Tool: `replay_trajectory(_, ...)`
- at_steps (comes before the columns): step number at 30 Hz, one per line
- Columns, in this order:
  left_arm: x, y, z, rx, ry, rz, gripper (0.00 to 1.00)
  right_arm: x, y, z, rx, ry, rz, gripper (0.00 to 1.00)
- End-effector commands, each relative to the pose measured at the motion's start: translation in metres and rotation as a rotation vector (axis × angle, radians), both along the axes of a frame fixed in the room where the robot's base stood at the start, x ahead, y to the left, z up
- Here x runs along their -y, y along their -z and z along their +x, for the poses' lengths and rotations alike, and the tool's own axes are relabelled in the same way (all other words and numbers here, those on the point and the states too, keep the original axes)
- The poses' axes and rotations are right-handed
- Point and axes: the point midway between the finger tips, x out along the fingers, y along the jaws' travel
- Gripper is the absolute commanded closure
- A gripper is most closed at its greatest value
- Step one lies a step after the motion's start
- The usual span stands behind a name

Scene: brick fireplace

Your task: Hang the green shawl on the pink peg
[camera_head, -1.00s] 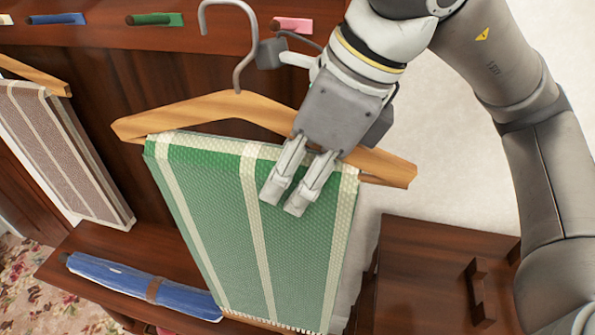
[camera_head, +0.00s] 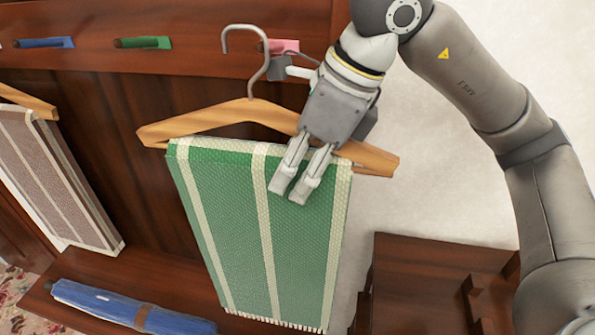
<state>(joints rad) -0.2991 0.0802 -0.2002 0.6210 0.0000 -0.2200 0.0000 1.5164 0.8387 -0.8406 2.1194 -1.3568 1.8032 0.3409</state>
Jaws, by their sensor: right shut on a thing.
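The green shawl (camera_head: 235,215) with cream stripes is folded over a wooden hanger (camera_head: 225,118) with a grey metal hook (camera_head: 263,65). My right gripper (camera_head: 290,192) is shut on the hanger and shawl at the right part of the top bar and holds them up in the air. The pink peg (camera_head: 284,47) sticks out of the dark wooden rail, just right of the hook in the picture. The hook's top is to the left of the peg, and its depth relative to the peg is hard to tell. My left gripper is not in view.
A green peg (camera_head: 150,42) and a blue peg (camera_head: 50,43) are on the same rail to the left. A brown striped shawl (camera_head: 50,175) hangs at the left. A rolled blue umbrella-like item (camera_head: 120,305) lies on the bench below. A wooden cabinet (camera_head: 420,275) stands at lower right.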

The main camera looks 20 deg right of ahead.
Motion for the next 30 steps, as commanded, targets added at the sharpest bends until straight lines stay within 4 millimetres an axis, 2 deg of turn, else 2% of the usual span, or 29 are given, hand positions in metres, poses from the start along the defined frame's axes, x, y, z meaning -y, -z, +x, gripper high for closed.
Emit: replay_trajectory(30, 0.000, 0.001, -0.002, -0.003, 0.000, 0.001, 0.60, 0.042, 0.019, 0.062, 0.002, 0.002, 0.003, 1.00)
